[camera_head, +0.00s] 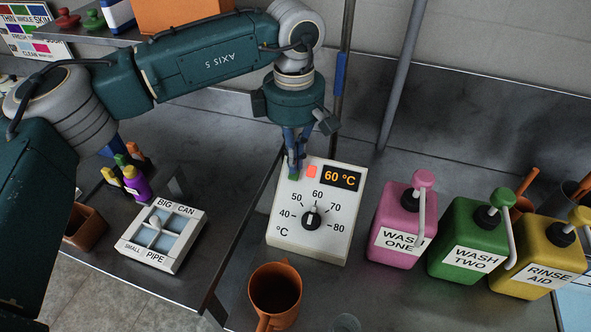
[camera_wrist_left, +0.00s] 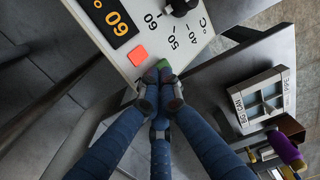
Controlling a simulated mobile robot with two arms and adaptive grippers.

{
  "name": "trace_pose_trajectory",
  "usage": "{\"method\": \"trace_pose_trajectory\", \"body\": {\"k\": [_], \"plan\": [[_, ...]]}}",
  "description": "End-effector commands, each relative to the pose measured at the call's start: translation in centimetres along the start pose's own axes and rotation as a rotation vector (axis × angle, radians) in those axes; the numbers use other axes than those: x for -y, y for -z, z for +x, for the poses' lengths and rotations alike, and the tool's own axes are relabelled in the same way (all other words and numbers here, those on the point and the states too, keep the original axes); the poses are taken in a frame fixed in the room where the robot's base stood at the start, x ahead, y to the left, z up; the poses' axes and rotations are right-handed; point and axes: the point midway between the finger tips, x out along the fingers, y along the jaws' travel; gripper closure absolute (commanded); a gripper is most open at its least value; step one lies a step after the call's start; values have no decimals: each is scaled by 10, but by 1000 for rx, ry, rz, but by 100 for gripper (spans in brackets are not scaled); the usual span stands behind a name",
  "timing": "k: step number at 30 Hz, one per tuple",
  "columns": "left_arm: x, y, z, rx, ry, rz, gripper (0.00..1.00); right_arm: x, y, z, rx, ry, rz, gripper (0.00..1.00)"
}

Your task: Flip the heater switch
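The white heater control box (camera_head: 290,226) stands on the steel bench in the middle of the head view. It has a dial knob (camera_head: 312,215) pointing near 60 and an orange display (camera_head: 341,177) reading 60 °C. A lit red-orange square (camera_head: 311,172) sits left of the display. The green heater switch (camera_head: 293,176) is at the top left corner, partly covered by my fingers. My left gripper (camera_head: 297,163) points down at it, its blue fingers drawn together. In the left wrist view the fingertips (camera_wrist_left: 160,96) are at the green switch (camera_wrist_left: 163,66); contact is unclear. My right gripper is out of view.
Pink (camera_head: 398,222), green (camera_head: 468,241) and yellow (camera_head: 537,256) pump bottles stand right of the box. A brown mug (camera_head: 275,293) is in front. A white four-way selector box (camera_head: 139,251) lies left, across a bench edge. A vertical pole (camera_head: 343,87) rises behind.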

Motion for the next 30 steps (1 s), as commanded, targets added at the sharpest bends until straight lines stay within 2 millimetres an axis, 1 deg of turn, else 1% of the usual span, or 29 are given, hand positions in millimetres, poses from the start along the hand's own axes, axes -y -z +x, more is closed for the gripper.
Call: {"method": "trace_pose_trajectory", "body": {"k": [3,8,30], "plan": [[0,0,4,0,2,0,100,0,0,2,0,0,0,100],[1,0,1,-1,3,0,100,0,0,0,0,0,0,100],[0,0,-58,0,1,0,100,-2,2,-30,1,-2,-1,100]]}}
